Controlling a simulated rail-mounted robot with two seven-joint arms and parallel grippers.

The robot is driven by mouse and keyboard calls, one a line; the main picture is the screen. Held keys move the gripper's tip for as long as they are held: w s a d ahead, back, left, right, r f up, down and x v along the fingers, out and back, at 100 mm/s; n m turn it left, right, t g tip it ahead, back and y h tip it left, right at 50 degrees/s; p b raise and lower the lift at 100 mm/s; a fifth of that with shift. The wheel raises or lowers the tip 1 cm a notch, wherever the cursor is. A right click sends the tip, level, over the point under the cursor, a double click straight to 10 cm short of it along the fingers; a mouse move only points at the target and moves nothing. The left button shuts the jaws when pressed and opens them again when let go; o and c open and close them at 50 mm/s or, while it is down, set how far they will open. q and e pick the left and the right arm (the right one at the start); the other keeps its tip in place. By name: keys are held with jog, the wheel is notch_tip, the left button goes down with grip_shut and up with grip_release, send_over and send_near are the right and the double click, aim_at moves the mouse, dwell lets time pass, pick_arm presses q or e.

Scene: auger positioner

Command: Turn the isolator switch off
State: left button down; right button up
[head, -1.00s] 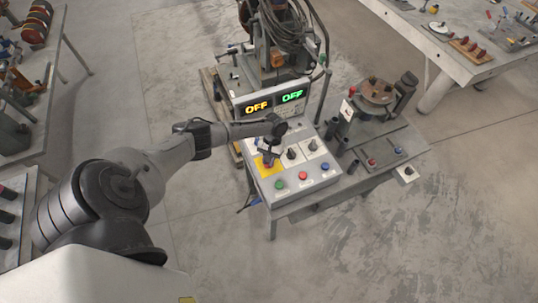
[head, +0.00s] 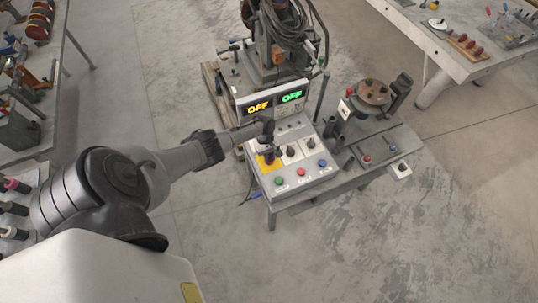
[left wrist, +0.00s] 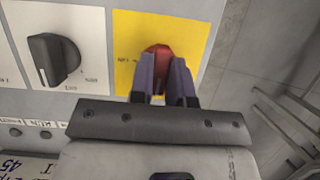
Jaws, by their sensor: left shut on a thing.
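The isolator switch (left wrist: 158,54) is a red knob on a yellow plate (left wrist: 194,22) in the left wrist view. In the head view the yellow plate (head: 268,165) lies at the left end of the grey control panel, with the knob mostly hidden by my gripper. My left gripper (left wrist: 163,70) is shut on the red knob, one finger on each side of it. In the head view the left gripper (head: 268,154) reaches down onto the panel from the left. The knob's exact setting cannot be told. My right gripper is not in view.
A black knob (left wrist: 54,60) on a white plate is beside the yellow plate. Green (head: 279,181), red (head: 301,172) and blue (head: 322,163) buttons line the panel's front. A round fixture (head: 373,92) stands to the right.

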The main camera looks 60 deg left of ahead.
pick_arm(q)
jog(key=shift+n, duration=0.3)
dwell(0.4)
jog(key=c, duration=1.1)
grip_release()
jog(key=shift+a+r, duration=0.1)
jog(key=shift+r, duration=0.1)
jog(key=shift+p+v, duration=1.25)
jog(key=shift+v, duration=5.4)
jog(key=shift+s, duration=0.2)
